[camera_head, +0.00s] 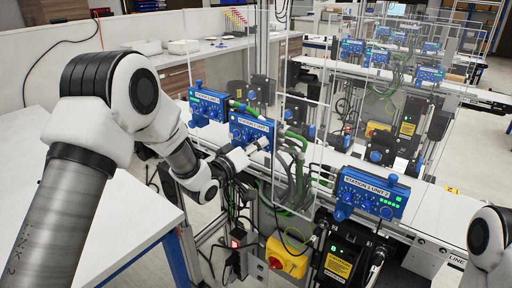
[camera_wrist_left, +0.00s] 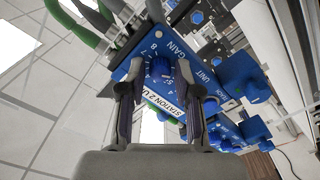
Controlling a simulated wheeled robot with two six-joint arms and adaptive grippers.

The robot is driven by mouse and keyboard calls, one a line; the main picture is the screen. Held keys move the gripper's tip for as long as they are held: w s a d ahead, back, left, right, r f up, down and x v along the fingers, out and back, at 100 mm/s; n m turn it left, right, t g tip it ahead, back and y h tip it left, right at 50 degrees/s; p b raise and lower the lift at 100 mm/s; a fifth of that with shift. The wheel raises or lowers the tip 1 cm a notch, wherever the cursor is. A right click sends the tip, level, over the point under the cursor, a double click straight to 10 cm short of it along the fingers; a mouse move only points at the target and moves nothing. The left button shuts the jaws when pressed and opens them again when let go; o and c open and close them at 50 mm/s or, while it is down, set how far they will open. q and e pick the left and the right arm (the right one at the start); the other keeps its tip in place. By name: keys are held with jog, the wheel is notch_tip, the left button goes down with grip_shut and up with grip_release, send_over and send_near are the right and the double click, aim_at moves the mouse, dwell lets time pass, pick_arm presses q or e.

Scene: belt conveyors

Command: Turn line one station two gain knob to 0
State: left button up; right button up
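A blue control box (camera_head: 250,128) with a white "STATION 2" label stands on the near conveyor line in the head view. In the left wrist view, the same box (camera_wrist_left: 178,50) shows the word GAIN and printed numerals around a blue gain knob (camera_wrist_left: 160,70). My left gripper (camera_head: 258,147) is at the front of this box. In the wrist view, the left gripper (camera_wrist_left: 160,78) is open, with one finger on each side of the knob. I cannot tell whether the fingers touch it or read its exact setting. My right gripper is out of view.
Another blue box (camera_head: 207,104) stands to the left, and a box labelled station 1 unit 2 (camera_head: 370,193) to the right. A clear panel (camera_head: 300,130) and green cables (camera_head: 292,165) are close to the right. A white table (camera_head: 115,215) is at lower left.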

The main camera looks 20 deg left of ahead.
pick_arm(q)
jog(key=v, duration=1.2)
jog(key=s+d+f+g+y, duration=0.15)
jog(key=s+f+g, duration=0.35)
jog(key=f, duration=0.8)
jog(key=s+d+f+g+y, duration=0.15)
jog(key=s+f, duration=0.45)
jog(key=f, duration=0.8)
jog(key=s+a+f+m+g+y, duration=0.1)
jog(key=s+f+g, duration=0.4)
jog(key=s, duration=0.6)
jog(key=s+a+f+m+g+y, duration=0.2)
jog(key=s+f+g, duration=0.3)
jog(key=s, duration=0.7)
jog(key=shift+s+a+f+m, duration=0.15)
jog(key=shift+a+f+m, duration=0.1)
jog(key=shift+f+m, duration=0.3)
